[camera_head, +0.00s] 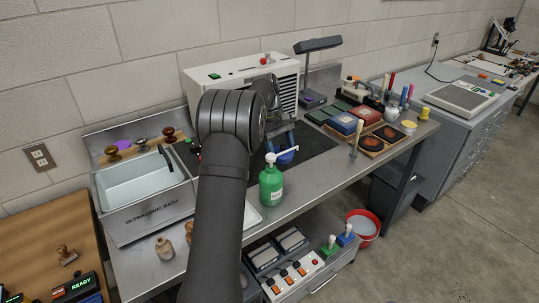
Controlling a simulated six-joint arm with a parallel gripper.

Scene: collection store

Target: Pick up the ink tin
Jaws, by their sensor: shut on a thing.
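My gripper (283,146) is over the dark mat (316,142), partly hidden behind my own arm and by the green pump bottle's white nozzle. It is shut on a small blue round thing (287,157), which looks like the ink tin. The tin shows below the jaws; whether it touches the mat or hangs just above it I cannot tell.
The green pump bottle (271,184) stands close in front of the gripper. A white-and-grey machine (232,72) stands behind, and a metal ultrasonic bath (147,206) at left. Stamps, pads and a wooden tray (371,152) crowd the right. The mat's right part is clear.

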